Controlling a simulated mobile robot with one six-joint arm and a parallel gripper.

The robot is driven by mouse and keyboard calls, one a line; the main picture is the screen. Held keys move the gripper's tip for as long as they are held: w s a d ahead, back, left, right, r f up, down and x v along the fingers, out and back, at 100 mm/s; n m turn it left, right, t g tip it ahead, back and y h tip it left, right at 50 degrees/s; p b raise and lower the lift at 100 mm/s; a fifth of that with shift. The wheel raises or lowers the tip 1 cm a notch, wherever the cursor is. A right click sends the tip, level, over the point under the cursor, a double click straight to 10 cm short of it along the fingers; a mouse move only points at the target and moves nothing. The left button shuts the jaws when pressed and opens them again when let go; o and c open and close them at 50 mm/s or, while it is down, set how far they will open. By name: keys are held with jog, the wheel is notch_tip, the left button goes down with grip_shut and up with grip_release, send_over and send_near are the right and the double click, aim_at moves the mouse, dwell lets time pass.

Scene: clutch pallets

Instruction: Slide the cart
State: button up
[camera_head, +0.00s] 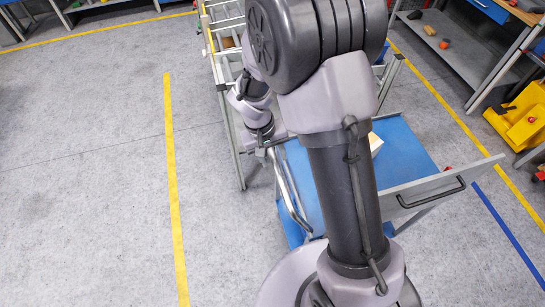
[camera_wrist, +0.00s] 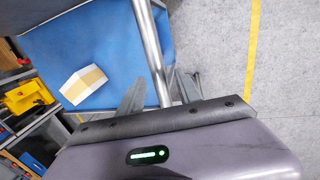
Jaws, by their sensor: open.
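The cart has a blue deck (camera_head: 405,150) and a metal push bar (camera_head: 291,190) on its left side. In the wrist view the blue deck (camera_wrist: 110,45) lies below, and the bar (camera_wrist: 150,45) runs down between my gripper's fingers. My gripper (camera_wrist: 158,92) is open, with one finger on each side of the bar; I cannot tell whether either touches it. In the head view my gripper (camera_head: 264,150) is at the bar's upper end, partly hidden by my wrist. A white and tan box (camera_wrist: 84,84) sits on the deck. My arm hides the deck's middle.
A metal-framed rack (camera_head: 222,80) stands directly behind the cart. A grey panel with a black handle (camera_head: 430,193) is at the cart's right. Floor left of the cart, around the yellow line (camera_head: 171,160), is clear.

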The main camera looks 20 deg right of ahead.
grip_shut()
dwell(1.5)
